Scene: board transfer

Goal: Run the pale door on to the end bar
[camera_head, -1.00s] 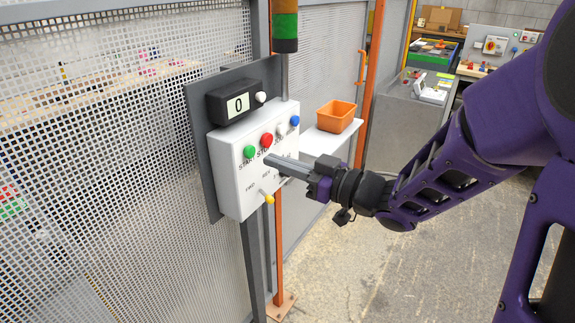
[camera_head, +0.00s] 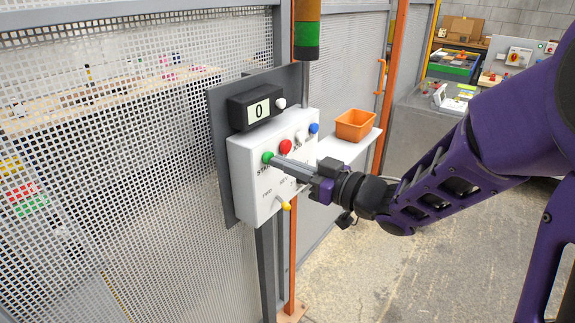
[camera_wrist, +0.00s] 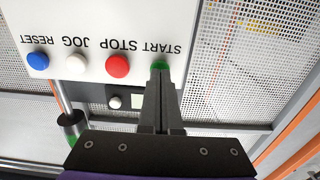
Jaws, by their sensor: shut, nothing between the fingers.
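The white control box (camera_head: 245,190) on the mesh fence has a green START button (camera_head: 268,157), a red STOP button (camera_head: 286,146), a white JOG button (camera_head: 300,137) and a blue RESET button (camera_head: 314,128). A yellow-tipped lever (camera_head: 286,205) sits below, by the FWD and REV labels. My gripper (camera_head: 277,161) is shut and empty. Its fingertips are at the START button, which they partly cover in the wrist view (camera_wrist: 160,65); I cannot tell whether they touch or press it. The display (camera_head: 258,109) reads 0. I cannot make out a pale door or an end bar.
A light stack (camera_head: 306,40) with orange and green sections stands above the box. An orange bin (camera_head: 355,124) sits on a white shelf (camera_head: 345,147) to the right. The mesh fence (camera_head: 110,150) fills the left. Concrete floor (camera_head: 400,270) lies open at lower right.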

